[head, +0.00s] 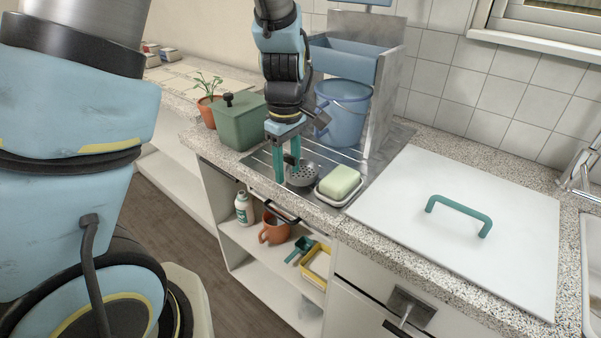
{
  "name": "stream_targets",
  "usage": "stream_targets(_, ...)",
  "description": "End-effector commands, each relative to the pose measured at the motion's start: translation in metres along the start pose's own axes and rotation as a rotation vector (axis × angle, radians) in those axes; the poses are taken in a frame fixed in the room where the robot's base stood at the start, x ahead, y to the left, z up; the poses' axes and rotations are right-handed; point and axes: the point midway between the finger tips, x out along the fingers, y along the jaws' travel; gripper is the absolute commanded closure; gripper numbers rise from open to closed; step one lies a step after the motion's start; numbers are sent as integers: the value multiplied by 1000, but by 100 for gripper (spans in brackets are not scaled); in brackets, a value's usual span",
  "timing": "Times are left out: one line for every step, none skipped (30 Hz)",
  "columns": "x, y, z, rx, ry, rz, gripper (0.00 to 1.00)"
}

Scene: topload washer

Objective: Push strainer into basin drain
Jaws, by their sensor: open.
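A grey perforated strainer (303,176) sits on the ribbed metal drainboard, just left of the soap dish. My gripper (288,172) points down at the strainer's left side, its two teal fingers apart. One finger is left of the strainer and the other overlaps its far left edge in the picture. I cannot tell whether either finger touches it. A white basin (592,262) is cut off at the right edge of the view. Its drain is not visible.
A green soap bar in a white dish (327,198) stands close right of the strainer. A green canister (240,124) and blue bucket (343,108) stand behind my gripper. A white lid with a teal handle (459,214) lies between the drainboard and basin. Shelves below hold several items.

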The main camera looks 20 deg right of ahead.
Motion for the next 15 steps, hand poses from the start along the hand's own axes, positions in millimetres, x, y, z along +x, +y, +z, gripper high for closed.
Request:
stream_targets(2, 0, 0, 0, 0, -1, 50)
stream_targets(2, 0, 0, 0, 0, -1, 50)
stream_targets(2, 0, 0, 0, 0, 0, 50)
stream_targets(2, 0, 0, 1, 0, 0, 50)
stream_targets(2, 0, 0, 1, 0, 0, 50)
stream_targets(2, 0, 0, 1, 0, 0, 50)
stream_targets(2, 0, 0, 1, 0, 0, 50)
stream_targets(2, 0, 0, 1, 0, 0, 53)
stream_targets(2, 0, 0, 1, 0, 0, 58)
stream_targets(2, 0, 0, 1, 0, 0, 61)
stream_targets(2, 0, 0, 1, 0, 0, 65)
stream_targets(2, 0, 0, 1, 0, 0, 69)
stream_targets(2, 0, 0, 1, 0, 0, 72)
stream_targets(2, 0, 0, 1, 0, 0, 76)
stream_targets(2, 0, 0, 1, 0, 0, 80)
